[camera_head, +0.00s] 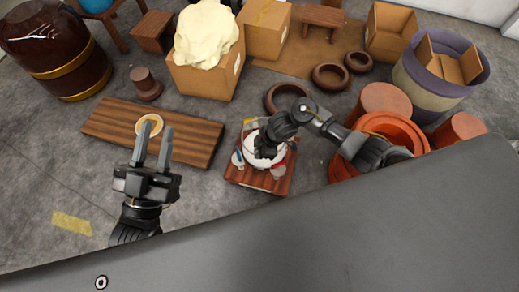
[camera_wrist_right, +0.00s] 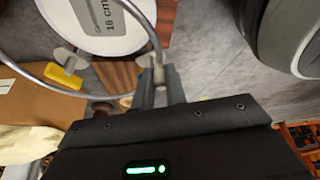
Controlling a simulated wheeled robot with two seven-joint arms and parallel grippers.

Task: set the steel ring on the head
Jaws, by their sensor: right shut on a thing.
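The white drum head (camera_head: 250,150) lies on a small wooden stand (camera_head: 233,174) in the middle of the head view. In the right wrist view the white head (camera_wrist_right: 88,35) carries a "16 cm" label. My right gripper (camera_head: 264,152) is over the head, and its fingers (camera_wrist_right: 158,82) are shut on the rim of the grey steel ring (camera_wrist_right: 149,32). The ring curves around the label in that view; whether it touches the head cannot be told. My left gripper (camera_head: 155,130) is open and empty above a wooden board (camera_head: 195,140).
Coloured clips, including a yellow one (camera_wrist_right: 62,77), stand around the head. A small round gold-rimmed piece (camera_head: 149,124) lies on the board. An orange-red tub (camera_head: 398,128) stands right of the stand, and a dark ring (camera_head: 287,95) lies behind it. Bare floor shows at left.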

